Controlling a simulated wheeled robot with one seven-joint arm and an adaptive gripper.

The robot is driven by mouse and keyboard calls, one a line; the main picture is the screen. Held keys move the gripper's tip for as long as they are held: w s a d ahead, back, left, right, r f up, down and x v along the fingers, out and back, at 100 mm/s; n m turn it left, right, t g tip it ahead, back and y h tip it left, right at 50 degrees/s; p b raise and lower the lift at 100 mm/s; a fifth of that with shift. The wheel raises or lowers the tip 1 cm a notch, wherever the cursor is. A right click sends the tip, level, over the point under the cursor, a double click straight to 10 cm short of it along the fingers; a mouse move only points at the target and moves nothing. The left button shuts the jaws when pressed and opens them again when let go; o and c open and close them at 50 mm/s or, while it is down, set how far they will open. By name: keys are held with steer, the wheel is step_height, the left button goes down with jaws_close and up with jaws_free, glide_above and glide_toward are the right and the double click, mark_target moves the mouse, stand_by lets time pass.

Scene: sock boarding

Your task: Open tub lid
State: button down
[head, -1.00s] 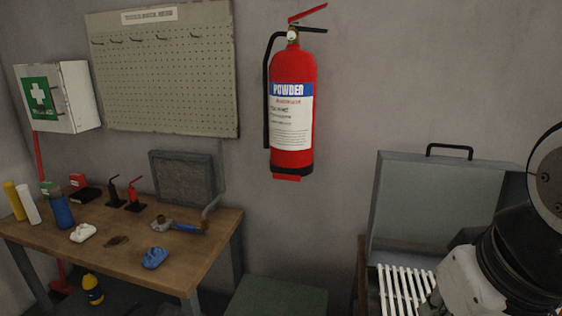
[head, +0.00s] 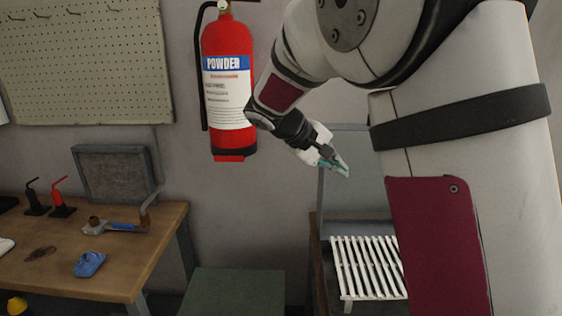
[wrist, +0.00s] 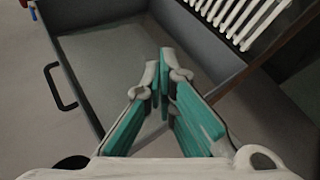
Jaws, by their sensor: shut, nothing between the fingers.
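A grey, shallow, box-like lid (head: 350,205) stands raised behind a white slatted rack (head: 368,266). The lid also shows in the wrist view (wrist: 105,45), with its black bar handle (wrist: 60,88) on the outer edge. In the head view my arm hides the right part of the lid and its handle. My gripper (head: 341,168) is shut and empty, with teal finger pads, in front of the lid's upper left part.
A red fire extinguisher (head: 228,90) hangs on the wall left of my gripper. A flat grey-green box top (head: 233,290) lies low, left of the rack. A wooden table (head: 120,270) with a blue item (head: 89,263) and several tools stands at the left.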

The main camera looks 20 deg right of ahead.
steer(key=w+a+f+n+t+h+b, duration=0.1)
steer(key=w+a+f+n+t+h, duration=0.15)
steer(key=w, duration=0.65)
steer(key=w+a+f+n+t+h+b, duration=0.15)
steer(key=w+a+f+h, duration=0.25)
steer(key=w, duration=0.6)
steer(key=x, duration=0.9)
steer(key=shift+w+p, duration=0.2)
steer(key=shift+p, duration=0.1)
steer(key=shift+d+f+m, duration=0.1)
steer(key=shift+f+m, duration=0.05)
steer(key=shift+m, duration=0.15)
steer(key=s+a+r+p, duration=0.1)
steer(key=s+r+p, duration=0.1)
steer(key=s, duration=0.3)
steer(key=shift+a+r+p, duration=0.25)
steer(key=shift+r+p, duration=0.15)
steer(key=shift+p, duration=0.4)
